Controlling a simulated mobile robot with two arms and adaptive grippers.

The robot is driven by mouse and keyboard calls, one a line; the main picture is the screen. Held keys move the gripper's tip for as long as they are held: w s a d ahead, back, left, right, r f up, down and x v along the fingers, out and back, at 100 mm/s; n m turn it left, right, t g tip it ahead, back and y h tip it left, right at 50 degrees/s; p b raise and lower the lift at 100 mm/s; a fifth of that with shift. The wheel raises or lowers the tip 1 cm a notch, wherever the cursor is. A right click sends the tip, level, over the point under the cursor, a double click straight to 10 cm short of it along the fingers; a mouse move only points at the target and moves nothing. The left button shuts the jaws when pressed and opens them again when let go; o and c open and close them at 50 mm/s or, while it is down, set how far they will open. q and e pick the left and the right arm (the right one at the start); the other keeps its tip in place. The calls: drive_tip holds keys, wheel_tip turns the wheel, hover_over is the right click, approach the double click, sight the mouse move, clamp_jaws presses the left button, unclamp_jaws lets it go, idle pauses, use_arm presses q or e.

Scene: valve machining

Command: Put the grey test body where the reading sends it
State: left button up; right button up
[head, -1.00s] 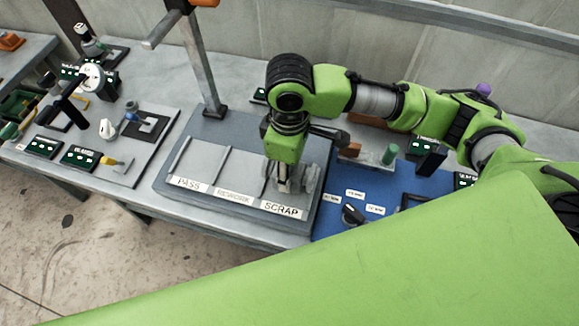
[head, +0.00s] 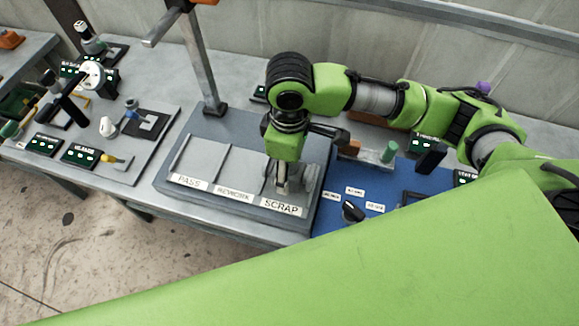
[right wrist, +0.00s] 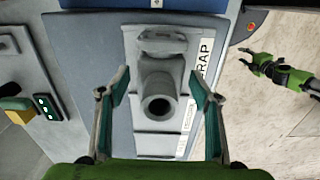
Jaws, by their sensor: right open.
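The grey test body (right wrist: 162,85) is in the SCRAP bay of the sorting tray (head: 240,217), with a round bore facing up in the right wrist view. It also shows in the head view (head: 308,180), partly behind my right gripper (head: 283,188). In the right wrist view, my right gripper (right wrist: 158,80) is open, with one finger on each side of the body and gaps visible. The SCRAP label (head: 281,207) is at the bay's front. My left gripper (right wrist: 255,60) shows small over the floor in the right wrist view; its jaws are unclear.
The PASS (head: 187,181) and REWORK (head: 233,193) bays beside SCRAP look empty. A blue mat (head: 330,222) with a black knob (head: 352,211) lies to the right. A grey post (head: 203,70) rises behind the tray. A gauge station (head: 92,74) is at the left.

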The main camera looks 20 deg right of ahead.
wheel_tip(320, 180, up, 11)
drive_tip(key=shift+f, duration=0.1)
drive_tip(key=shift+r, duration=0.4)
idle(0.3)
